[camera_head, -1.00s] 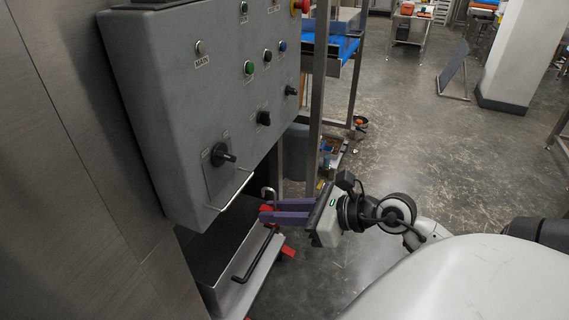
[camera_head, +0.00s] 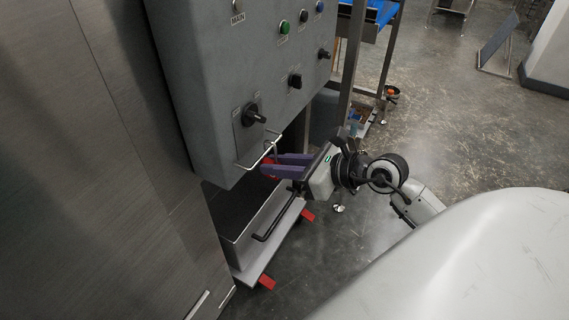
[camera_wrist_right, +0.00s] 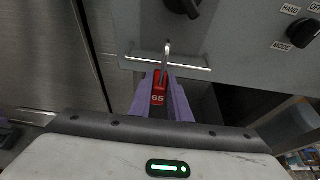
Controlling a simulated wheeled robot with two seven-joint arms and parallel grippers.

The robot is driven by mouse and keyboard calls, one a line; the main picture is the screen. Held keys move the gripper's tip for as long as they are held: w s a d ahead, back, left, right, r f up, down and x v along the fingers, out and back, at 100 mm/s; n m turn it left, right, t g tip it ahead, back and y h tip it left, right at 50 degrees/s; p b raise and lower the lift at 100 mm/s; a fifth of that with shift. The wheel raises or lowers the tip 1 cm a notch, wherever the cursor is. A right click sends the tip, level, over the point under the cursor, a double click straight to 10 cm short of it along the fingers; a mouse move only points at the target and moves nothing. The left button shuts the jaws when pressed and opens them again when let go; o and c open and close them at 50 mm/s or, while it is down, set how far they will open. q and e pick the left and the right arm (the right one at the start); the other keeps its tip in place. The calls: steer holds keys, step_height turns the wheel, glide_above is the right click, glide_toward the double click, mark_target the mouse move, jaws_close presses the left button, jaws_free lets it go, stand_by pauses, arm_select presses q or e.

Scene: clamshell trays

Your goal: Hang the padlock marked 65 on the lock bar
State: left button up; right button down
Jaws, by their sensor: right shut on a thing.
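The red padlock marked 65 (camera_wrist_right: 158,98) is held between the purple fingers of my right gripper (camera_head: 271,166), which is shut on it. It also shows as a bit of red in the head view (camera_head: 267,170). Its metal shackle points up. The lock bar (camera_wrist_right: 190,66) is a thin metal rod standing out from the front of the grey control box, and it also shows in the head view (camera_head: 256,162). In the wrist view the shackle overlaps the bar near its middle. I cannot tell whether the shackle is around the bar or in front of it. My left gripper is not in view.
The grey control box (camera_head: 220,90) carries knobs and buttons, with a black rotary switch (camera_head: 252,116) just above the bar. Below is a dark bin on a wheeled dolly (camera_head: 290,222) with a black handle. A steel wall (camera_head: 120,150) stands at left. Open floor lies right.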

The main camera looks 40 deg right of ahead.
steer(key=shift+w+a, duration=0.35)
steer(key=shift+w, duration=0.45)
steer(key=shift+f+b, duration=0.65)
steer(key=shift+f, duration=0.2)
steer(key=shift+f+b, duration=0.35)
steer(key=shift+f, duration=0.15)
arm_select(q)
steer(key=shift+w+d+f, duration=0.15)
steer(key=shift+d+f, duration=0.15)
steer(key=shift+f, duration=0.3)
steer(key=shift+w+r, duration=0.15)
arm_select(e)
steer(key=shift+f, duration=0.1)
steer(key=c, duration=1.6)
jaws_free()
steer(key=shift+o, duration=0.2)
